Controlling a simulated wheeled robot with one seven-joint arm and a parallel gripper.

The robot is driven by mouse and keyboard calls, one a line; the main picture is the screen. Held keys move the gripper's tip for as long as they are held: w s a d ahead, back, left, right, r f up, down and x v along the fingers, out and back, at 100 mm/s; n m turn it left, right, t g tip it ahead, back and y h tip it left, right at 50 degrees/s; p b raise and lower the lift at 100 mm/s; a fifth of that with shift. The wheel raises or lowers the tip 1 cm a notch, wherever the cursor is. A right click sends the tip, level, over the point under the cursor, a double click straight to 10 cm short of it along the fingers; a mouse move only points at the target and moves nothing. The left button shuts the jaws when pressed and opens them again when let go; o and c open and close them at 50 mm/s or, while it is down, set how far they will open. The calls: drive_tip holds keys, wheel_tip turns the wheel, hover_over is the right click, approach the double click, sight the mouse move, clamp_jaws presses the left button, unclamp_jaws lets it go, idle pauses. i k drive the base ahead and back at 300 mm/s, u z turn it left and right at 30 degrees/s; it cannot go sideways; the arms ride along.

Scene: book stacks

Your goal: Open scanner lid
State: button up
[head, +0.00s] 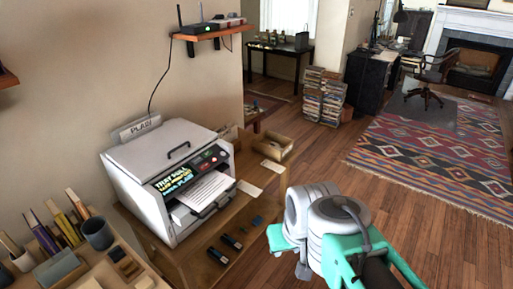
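The scanner (160,197) is a white box-shaped machine on a wooden table, left of centre in the head view. Its lid (163,148) lies flat and closed on top, with a dark curved handle (179,150) on it. The front has a dark panel with lettering, and paper lies in the front tray (207,194). My arm, white and teal, shows at the lower right, over the floor and apart from the scanner. The gripper's fingers cannot be made out clearly, so I cannot tell whether they are open or shut.
The wooden table (190,258) holds small dark items in front of the scanner. A cardboard box (272,146) stands behind it. A desk with books and a cup (98,233) is at the lower left. A shelf (214,31) with a router hangs above. Open floor lies right.

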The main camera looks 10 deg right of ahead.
sight(143, 158)
drive_tip(key=u, duration=1.05)
drive_tip(key=k, duration=0.1)
drive_tip(key=z, duration=1.75)
drive_tip(key=i, duration=1.05)
drive_tip(key=u, duration=1.05)
drive_tip(key=i, duration=0.7)
drive_tip(key=u, duration=1.25)
drive_tip(key=i, duration=0.3)
drive_tip(key=u, duration=0.2)
